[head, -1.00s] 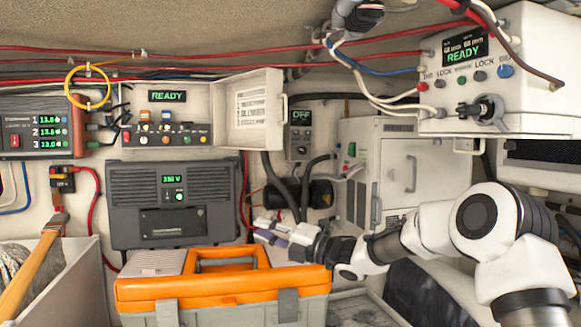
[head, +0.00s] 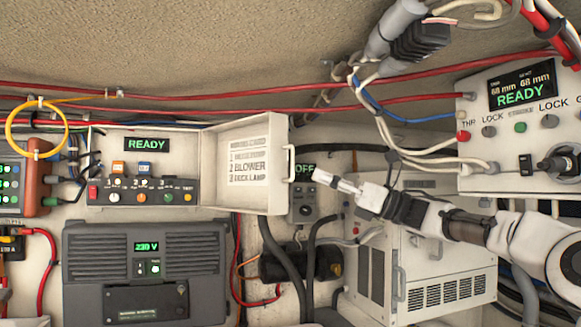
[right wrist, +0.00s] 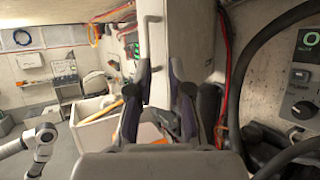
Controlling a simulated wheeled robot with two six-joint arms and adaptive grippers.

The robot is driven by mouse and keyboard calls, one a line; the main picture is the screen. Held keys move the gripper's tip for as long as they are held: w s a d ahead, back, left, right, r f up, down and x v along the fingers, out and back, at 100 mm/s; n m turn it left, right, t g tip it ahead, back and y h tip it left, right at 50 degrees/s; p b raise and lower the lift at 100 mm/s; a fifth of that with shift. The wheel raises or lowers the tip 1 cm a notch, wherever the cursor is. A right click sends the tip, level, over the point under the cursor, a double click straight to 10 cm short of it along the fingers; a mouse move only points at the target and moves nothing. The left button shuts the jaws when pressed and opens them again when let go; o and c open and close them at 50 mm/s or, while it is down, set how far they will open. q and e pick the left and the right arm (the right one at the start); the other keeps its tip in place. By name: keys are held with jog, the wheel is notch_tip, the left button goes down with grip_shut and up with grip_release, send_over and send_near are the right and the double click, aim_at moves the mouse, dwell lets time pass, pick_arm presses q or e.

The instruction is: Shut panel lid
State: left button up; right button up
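The panel lid (head: 225,163) is a cream door standing open to the right of the switch panel (head: 143,170). Its inner face carries a printed label, and a pale handle (head: 291,163) sits on its right edge. My right gripper (head: 322,177) is just right of the handle, apparently apart from it, pointing left. In the right wrist view its fingers (right wrist: 160,100) are spread with nothing held; the lid (right wrist: 190,40) and its handle (right wrist: 150,38) show beyond them. My left gripper is not in view.
A dark inverter (head: 145,265) stands below the panel. Hoses and a small OFF control box (head: 303,190) lie behind the gripper. A grey cabinet (head: 430,270) is below my right arm. A white control box (head: 520,130) and hanging cables are above it.

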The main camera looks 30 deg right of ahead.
jog(key=w+a+r+p, duration=0.2)
jog(key=a+r+p, duration=0.1)
jog(key=a, duration=0.1)
jog(key=shift+w+a, duration=0.35)
jog(key=shift+w+a+r, duration=0.1)
jog(key=shift+a, duration=0.3)
grip_shut()
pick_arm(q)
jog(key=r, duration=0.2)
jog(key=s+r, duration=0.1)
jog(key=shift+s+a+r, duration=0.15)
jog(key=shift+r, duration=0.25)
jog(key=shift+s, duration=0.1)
pick_arm(e)
jog(key=shift+w+d, duration=0.1)
jog(key=shift+w, duration=0.05)
